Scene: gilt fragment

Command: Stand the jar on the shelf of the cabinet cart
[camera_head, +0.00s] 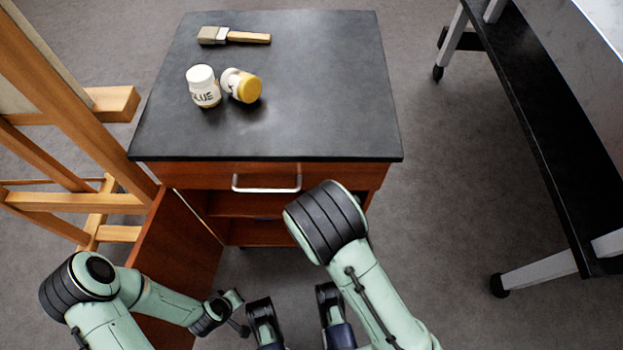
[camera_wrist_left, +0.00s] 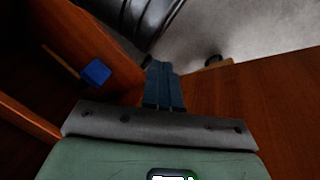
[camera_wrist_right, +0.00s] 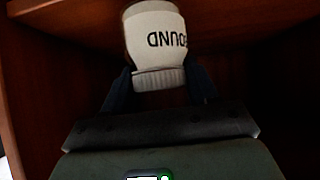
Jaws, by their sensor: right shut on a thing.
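The jar (camera_wrist_right: 158,40) is white with dark lettering, partly reading "OUND" upside down, and has a ribbed white lid. My right gripper (camera_wrist_right: 160,85) is shut on it around the lid end. The jar is among dark wooden cabinet surfaces in the right wrist view; whether it touches the shelf I cannot tell. The cabinet cart (camera_head: 270,176) has a black top, a drawer and an open compartment with a shelf (camera_head: 237,204). My left gripper (camera_wrist_left: 164,85) is shut and empty beside wooden panels. In the head view my right arm hides the right gripper and jar.
The cart's door (camera_head: 185,255) stands open at the left. A glue bottle (camera_head: 203,86), a yellow-and-white jar (camera_head: 241,86) and a brush (camera_head: 234,36) lie or stand on top. A small blue thing (camera_wrist_left: 96,72) is inside. An easel (camera_head: 80,110) is left; a dark table (camera_head: 540,120) is right.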

